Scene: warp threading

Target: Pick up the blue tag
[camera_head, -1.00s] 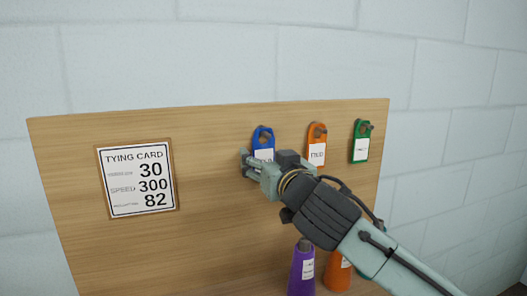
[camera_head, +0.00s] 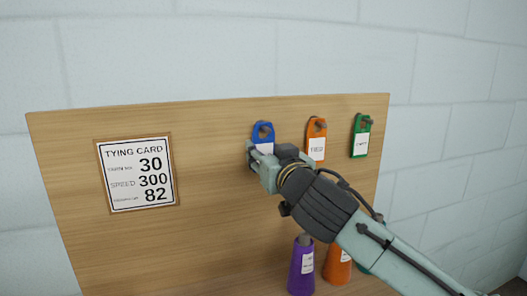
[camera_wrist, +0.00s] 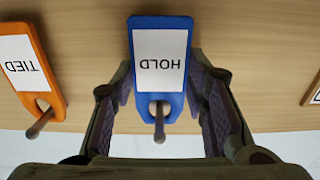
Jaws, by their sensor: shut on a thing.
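The blue tag (camera_head: 263,132) hangs on a peg on the wooden board, left of the other tags. In the wrist view the blue tag (camera_wrist: 160,65) shows a white label reading HOLD, upside down there, and its peg still sticks out through the hole. My gripper (camera_head: 257,155) covers the tag's lower part in the head view. In the wrist view my gripper's fingers (camera_wrist: 160,90) stand on both side edges of the tag, shut on it.
An orange tag (camera_head: 316,138) marked TIED and a green tag (camera_head: 361,135) hang on pegs to the right. A tying card (camera_head: 137,174) is on the board's left. Purple (camera_head: 302,268) and orange (camera_head: 338,266) cones stand below my arm.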

